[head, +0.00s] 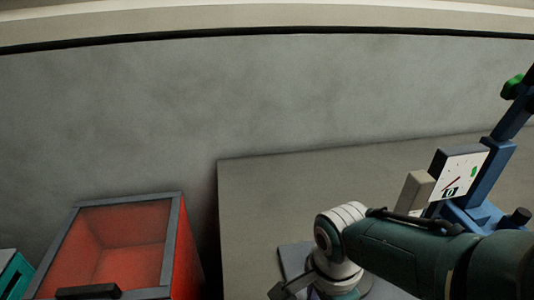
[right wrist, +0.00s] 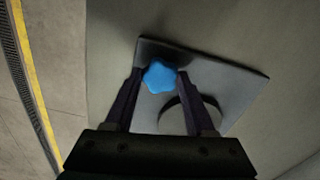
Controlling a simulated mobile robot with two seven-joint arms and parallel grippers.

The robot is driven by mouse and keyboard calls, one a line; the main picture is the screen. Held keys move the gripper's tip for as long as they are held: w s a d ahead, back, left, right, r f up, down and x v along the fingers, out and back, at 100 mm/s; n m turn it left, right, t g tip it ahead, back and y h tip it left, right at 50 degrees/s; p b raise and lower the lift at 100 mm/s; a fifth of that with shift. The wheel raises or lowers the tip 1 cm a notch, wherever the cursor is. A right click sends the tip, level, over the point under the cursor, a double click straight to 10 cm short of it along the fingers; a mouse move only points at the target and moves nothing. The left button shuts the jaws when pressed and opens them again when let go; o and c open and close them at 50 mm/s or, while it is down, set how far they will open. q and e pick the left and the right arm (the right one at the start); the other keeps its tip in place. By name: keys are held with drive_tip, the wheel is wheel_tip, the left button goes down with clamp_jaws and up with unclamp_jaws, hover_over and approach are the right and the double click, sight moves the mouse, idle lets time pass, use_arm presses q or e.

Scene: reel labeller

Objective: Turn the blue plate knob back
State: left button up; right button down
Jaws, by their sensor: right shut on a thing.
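The blue plate knob (right wrist: 159,77) shows in the right wrist view as a rounded, lobed knob on a grey square plate (right wrist: 232,88). My right gripper (right wrist: 159,80) is shut on the knob, with one dark finger on each side of it. In the head view the plate (head: 294,257) shows only in part, behind my right arm, and the knob is hidden there. My left gripper is in neither view.
A red open-topped bin (head: 184,245) with a grey rim stands at the lower left, beside a teal crate (head: 12,277). A blue stand (head: 492,165) with a white dial gauge (head: 462,172) is at the right. The table's back left (head: 260,190) is clear.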

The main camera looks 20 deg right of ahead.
drive_tip(key=shift+m, duration=1)
drive_tip(key=shift+c, duration=1.2)
unclamp_jaws()
wheel_tip(320, 180, up, 10)
drive_tip(key=p, duration=0.7)
drive_tip(key=shift+d, duration=0.1)
